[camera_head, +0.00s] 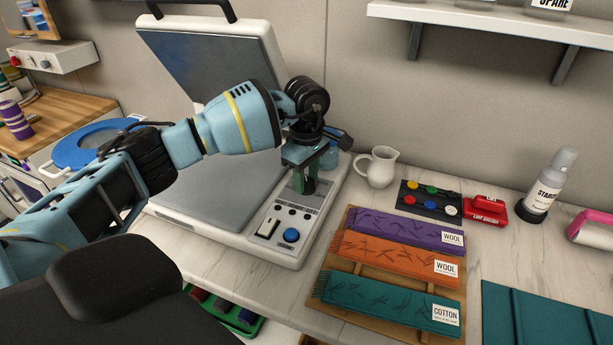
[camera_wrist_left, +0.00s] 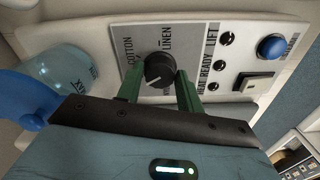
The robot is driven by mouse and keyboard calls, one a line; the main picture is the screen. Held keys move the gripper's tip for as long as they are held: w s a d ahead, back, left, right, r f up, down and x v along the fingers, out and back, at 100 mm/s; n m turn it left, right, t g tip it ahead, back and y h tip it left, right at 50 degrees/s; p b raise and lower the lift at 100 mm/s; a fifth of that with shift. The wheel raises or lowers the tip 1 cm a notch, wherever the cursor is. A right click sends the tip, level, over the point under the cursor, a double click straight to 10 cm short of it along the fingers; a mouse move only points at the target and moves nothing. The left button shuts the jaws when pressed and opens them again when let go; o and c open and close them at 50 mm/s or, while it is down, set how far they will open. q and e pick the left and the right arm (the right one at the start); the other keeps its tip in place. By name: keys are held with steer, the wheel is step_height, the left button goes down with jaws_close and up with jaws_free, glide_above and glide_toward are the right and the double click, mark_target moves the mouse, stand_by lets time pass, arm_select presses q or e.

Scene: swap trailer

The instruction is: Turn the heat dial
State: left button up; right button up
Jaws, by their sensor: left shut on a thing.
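The heat dial (camera_wrist_left: 159,70) is a dark round knob on the light control panel of the press, with COTTON and LINEN printed around it in the left wrist view. My left gripper (camera_wrist_left: 160,88) has its two green fingers on either side of the dial, shut on it. In the head view my left gripper (camera_head: 304,186) points down at the panel (camera_head: 272,238) and hides the dial. The heat press (camera_head: 290,250) is white with its grey lid raised. My right gripper is not in view.
A blue button (camera_head: 291,235) and a rocker switch (camera_head: 267,228) sit on the panel near the gripper. A white jug (camera_head: 378,167) stands to the right of the press. A wooden board (camera_head: 341,265) holds purple, orange and teal scarves on the counter.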

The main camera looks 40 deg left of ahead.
mark_target(307, 181)
arm_select(q)
steer(key=o, duration=1)
step_height(307, 181, up, 8)
steer(key=shift+f, duration=0.1)
steer(key=shift+f, duration=0.1)
stand_by(0.4)
